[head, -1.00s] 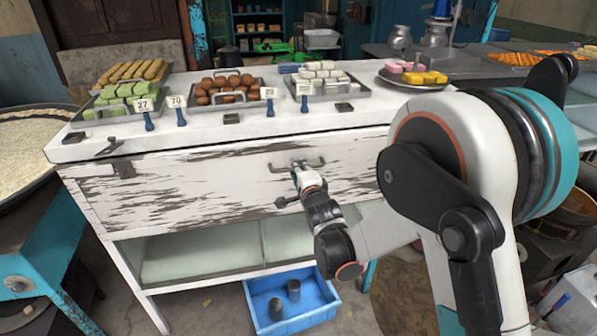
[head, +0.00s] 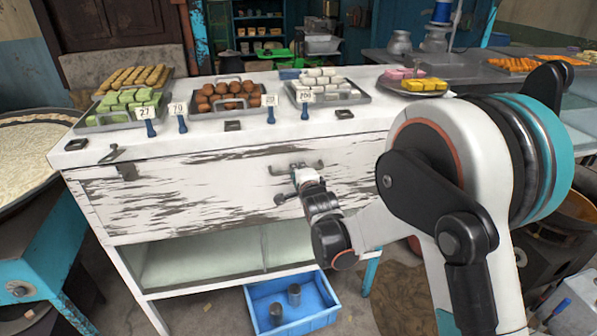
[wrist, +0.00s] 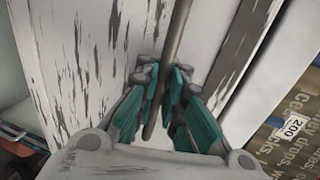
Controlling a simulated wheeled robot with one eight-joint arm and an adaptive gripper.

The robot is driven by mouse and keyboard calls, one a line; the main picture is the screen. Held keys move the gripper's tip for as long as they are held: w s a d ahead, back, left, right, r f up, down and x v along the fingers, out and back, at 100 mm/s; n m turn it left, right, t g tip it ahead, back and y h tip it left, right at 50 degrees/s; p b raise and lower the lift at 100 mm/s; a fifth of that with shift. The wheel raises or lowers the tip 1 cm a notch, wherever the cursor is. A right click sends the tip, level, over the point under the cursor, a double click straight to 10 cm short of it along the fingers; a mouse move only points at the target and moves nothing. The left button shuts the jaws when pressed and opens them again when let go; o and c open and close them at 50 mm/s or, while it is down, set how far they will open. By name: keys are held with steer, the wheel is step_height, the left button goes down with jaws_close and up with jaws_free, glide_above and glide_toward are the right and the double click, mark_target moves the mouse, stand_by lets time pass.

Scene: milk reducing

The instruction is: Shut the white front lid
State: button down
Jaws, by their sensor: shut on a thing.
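The white front lid (head: 190,195) is a wide panel with peeling paint on the front of the stall, below the countertop. It looks upright and close to the stall front; a thin dark line runs along its top edge. A metal handle (head: 314,164) sits near its upper middle. My gripper (head: 297,181) is at this handle. In the wrist view, my gripper's teal-padded fingers (wrist: 163,88) are shut around the thin handle bar (wrist: 179,38), and the worn white lid (wrist: 95,55) is behind. Part of the handle is hidden by the fingers.
The white countertop (head: 200,142) carries trays of sweets and price tags. A metal hasp (head: 126,171) is at the lid's upper left. An open shelf (head: 200,262) lies below, and a blue crate (head: 318,318) with dark cups stands on the floor.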

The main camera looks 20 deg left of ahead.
steer(key=shift+r, duration=0.1)
steer(key=c, duration=2)
jaws_free()
steer(key=v, duration=1.2)
